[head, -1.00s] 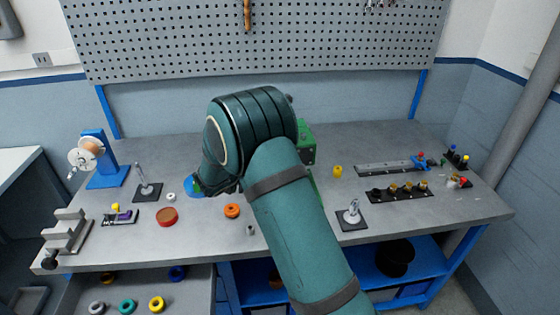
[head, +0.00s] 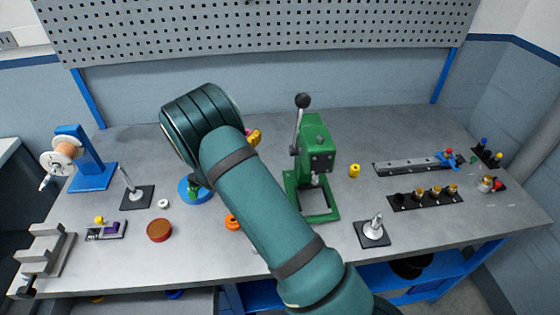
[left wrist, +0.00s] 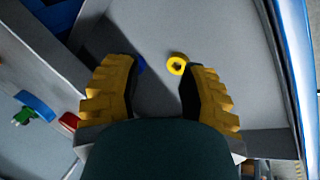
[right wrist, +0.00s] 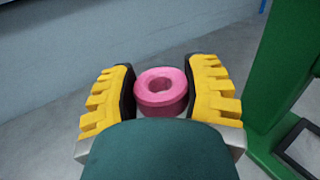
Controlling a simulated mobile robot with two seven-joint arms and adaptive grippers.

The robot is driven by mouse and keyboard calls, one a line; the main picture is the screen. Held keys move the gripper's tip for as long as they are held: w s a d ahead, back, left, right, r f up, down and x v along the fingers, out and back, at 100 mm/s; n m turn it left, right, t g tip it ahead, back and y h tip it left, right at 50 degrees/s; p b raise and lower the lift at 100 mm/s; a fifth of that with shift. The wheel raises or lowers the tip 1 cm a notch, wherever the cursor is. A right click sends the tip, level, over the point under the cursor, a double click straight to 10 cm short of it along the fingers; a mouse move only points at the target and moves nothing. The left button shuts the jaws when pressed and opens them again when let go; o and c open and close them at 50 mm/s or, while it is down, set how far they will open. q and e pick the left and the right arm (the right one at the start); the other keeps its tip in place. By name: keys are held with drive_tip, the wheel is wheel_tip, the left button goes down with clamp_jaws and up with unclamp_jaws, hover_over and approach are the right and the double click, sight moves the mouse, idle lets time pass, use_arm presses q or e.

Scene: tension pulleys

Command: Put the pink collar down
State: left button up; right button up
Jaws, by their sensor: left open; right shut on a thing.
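The pink collar (right wrist: 161,92) is a thick ring with a round hole, held between the fingers of my right gripper (right wrist: 162,82) in the right wrist view. In the head view my right gripper (head: 255,137) shows as a bit of yellow and pink behind my right arm, left of the green press. I cannot tell whether the collar touches the bench (head: 330,128). My left gripper (left wrist: 160,80) is open and empty in the left wrist view, above a grey drawer (left wrist: 225,55) with a yellow ring (left wrist: 176,65) in it. It is out of the head view.
The green press (head: 316,160) stands right of my right arm. A blue round dish (head: 192,190), an orange ring (head: 232,222) and a red-brown disc (head: 160,230) are to the left. A yellow collar (head: 354,171) stands right of the press. The bench's back strip is clear.

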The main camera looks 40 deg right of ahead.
drive_tip(key=shift+s+f, duration=0.1)
drive_tip(key=shift+f, duration=4.65)
